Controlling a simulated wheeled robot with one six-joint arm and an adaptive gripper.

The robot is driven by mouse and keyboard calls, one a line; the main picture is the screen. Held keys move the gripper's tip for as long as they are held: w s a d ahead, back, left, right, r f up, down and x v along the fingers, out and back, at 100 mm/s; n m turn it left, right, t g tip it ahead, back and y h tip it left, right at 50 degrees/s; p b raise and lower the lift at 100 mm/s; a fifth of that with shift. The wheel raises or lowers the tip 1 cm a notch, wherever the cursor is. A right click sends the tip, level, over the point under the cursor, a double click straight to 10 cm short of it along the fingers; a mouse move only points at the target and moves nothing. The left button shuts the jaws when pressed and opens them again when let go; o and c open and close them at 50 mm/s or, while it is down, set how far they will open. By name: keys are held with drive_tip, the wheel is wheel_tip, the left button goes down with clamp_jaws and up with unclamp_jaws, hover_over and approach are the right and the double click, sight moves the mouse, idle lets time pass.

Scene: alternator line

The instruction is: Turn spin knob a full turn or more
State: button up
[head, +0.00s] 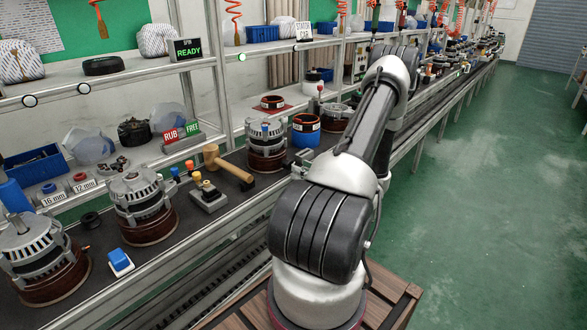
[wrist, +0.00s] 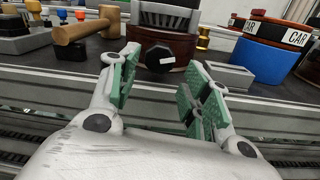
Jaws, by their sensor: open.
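The spin knob (wrist: 160,58) is black and many-sided with a white mark on its face. In the wrist view it sits on the front of the brown base (wrist: 184,48) of an alternator, near the top middle. My gripper (wrist: 158,76) is open, its green-padded fingers spread to the left and right of the knob in the picture. The fingers appear short of the knob, and nothing is between them. In the head view an alternator (head: 266,140) with a brown base stands on the bench left of my arm.
A grey block (wrist: 230,76) stands close to my right finger. A blue and orange container (wrist: 275,40) is farther right. The bench edge and rails run below my fingers.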

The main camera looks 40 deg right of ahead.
sight(287, 164)
drive_tip(key=w, duration=0.5)
drive_tip(key=w+a, duration=0.1)
drive_tip(key=w, duration=0.1)
drive_tip(key=shift+w, duration=0.3)
drive_tip(key=c, duration=0.8)
drive_tip(key=shift+n, duration=1.6)
drive_tip(key=o, duration=0.8)
